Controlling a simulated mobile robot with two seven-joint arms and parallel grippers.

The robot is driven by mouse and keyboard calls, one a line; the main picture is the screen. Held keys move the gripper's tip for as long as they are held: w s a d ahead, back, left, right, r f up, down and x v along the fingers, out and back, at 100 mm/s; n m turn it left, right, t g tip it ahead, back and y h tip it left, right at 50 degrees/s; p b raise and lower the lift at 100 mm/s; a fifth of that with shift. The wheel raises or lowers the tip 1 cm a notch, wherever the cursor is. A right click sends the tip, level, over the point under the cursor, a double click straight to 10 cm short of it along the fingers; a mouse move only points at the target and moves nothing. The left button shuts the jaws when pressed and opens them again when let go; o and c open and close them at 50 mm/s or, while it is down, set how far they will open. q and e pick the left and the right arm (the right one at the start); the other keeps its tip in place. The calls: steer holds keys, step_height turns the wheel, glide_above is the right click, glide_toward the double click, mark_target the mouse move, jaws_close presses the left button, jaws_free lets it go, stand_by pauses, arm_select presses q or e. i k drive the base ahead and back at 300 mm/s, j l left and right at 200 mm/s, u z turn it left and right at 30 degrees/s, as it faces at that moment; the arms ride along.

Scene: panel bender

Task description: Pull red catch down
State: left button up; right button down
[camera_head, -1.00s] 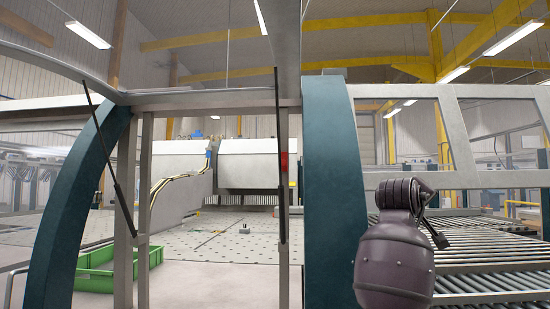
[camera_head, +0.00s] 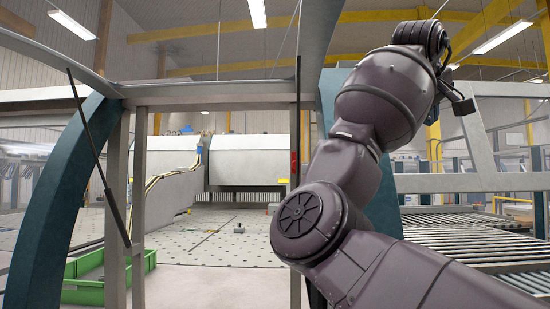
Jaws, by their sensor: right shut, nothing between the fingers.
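The red catch (camera_head: 294,161) is a small red piece on the grey upright beside the dark strut, near the middle of the view. Its fine shape is too small to tell. My right arm rises from the lower right and bends over at the top. My right gripper (camera_head: 462,101) is small and dark, shut and empty, and hangs to the right of the upper arm. In the picture it is well to the right of the red catch and higher, clearly apart from it. My left gripper is not in view.
Teal curved frame posts (camera_head: 62,200) stand left and right of an opening. A dark strut (camera_head: 100,160) slants across the left side. Beyond lie a perforated table (camera_head: 215,240) and a green crate (camera_head: 88,290). A roller conveyor (camera_head: 480,235) is at the right.

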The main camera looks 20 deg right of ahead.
mark_target(293, 154)
steer(key=i+j, duration=1.05)
steer(key=i, duration=0.25)
